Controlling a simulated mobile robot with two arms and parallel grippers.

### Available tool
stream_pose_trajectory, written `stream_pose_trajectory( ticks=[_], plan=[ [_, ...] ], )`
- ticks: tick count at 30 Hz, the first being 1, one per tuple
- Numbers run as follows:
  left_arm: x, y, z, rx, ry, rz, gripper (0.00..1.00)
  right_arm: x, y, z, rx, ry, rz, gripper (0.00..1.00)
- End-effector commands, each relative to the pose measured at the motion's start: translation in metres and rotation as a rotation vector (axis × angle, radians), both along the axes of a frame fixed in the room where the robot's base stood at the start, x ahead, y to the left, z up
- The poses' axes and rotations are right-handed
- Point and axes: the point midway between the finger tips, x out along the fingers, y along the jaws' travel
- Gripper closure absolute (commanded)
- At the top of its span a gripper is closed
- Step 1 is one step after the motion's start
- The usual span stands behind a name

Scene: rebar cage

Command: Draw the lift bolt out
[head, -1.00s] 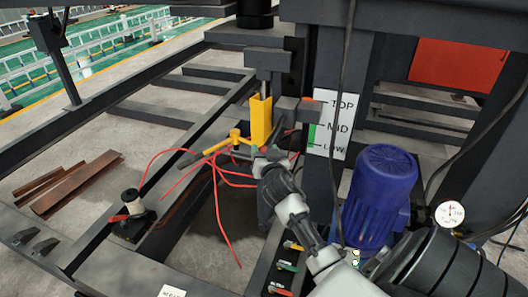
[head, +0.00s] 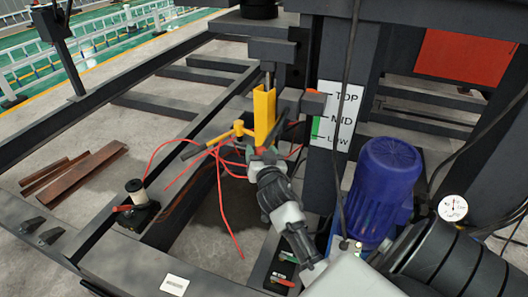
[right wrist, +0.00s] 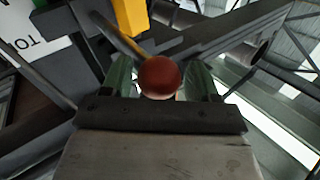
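A red ball knob (right wrist: 160,77) shows in the right wrist view, with a thin rod running from it up to the left; I take this as the lift bolt's handle. The fingers of my right gripper (right wrist: 160,82) stand on both sides of the knob. I cannot tell whether they touch it. In the head view my right gripper (head: 260,158) is just below the yellow bracket (head: 264,117) on the dark post, and it hides most of the knob. The bolt's shank is not clearly visible. My left gripper is not in view.
A yellow lever (head: 225,138) and loose red cables (head: 219,185) lie left of my right gripper. A TOP/MID/LOW sign (head: 338,116) and a blue motor (head: 384,180) are to the right. A spool (head: 135,191) stands on the frame; rusty strips (head: 88,173) lie on the floor.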

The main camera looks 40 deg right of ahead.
Motion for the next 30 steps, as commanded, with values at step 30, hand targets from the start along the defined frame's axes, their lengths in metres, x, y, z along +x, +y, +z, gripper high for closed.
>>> stream_pose_trajectory(
  ticks=[30],
  plan=[
    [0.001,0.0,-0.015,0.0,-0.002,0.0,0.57,-0.065,0.035,-0.004,0.005,0.003,-0.002,0.31]
  ],
)
